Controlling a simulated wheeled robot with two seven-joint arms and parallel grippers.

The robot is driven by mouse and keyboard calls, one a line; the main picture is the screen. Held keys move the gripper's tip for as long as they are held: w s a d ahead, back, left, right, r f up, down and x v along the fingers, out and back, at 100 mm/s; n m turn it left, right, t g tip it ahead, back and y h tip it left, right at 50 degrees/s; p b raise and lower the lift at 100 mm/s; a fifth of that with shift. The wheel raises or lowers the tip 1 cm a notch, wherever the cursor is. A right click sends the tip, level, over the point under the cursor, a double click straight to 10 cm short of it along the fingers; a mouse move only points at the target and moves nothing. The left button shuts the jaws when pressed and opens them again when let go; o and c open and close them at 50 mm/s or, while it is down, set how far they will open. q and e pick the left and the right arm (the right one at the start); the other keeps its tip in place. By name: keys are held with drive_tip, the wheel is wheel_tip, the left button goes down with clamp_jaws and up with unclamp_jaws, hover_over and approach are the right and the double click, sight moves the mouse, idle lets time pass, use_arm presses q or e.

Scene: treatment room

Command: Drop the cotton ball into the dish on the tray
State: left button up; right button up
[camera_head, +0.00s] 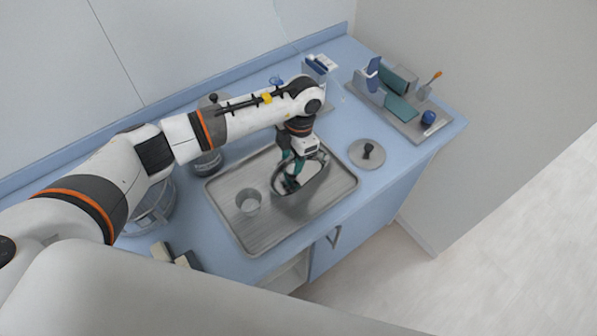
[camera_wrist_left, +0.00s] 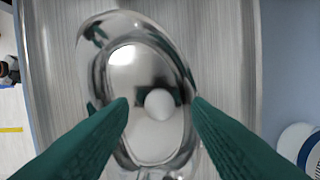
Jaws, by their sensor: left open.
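A metal tray (camera_head: 231,188) lies on the blue counter. A shiny oval metal dish (camera_head: 317,180) stands on its right part; the dish also fills the middle of the left wrist view (camera_wrist_left: 115,60). A white cotton ball (camera_wrist_left: 159,104) shows inside the dish in the left wrist view, between my fingertips in the picture. My left gripper (camera_head: 291,182) is over the dish, pointing down. Its green fingers (camera_wrist_left: 160,103) are spread apart, with no contact on the ball visible. The ball is hidden in the head view. My right gripper is not in view.
A small clear cup (camera_head: 249,201) stands on the tray's left part. A round grey lid with a black knob (camera_head: 367,153) lies right of the tray. A second tray (camera_head: 408,125) with a blue ball (camera_head: 428,118) and other items is at the back right. Jars stand behind my left arm.

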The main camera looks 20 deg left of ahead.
use_arm(q)
wheel_tip(320, 180, up, 12)
drive_tip(key=w+d+b, duration=0.1)
drive_tip(key=b, duration=0.2)
drive_tip(key=shift+w+d, duration=0.15)
drive_tip(key=shift+w, duration=0.05)
drive_tip(key=shift+f, duration=0.15)
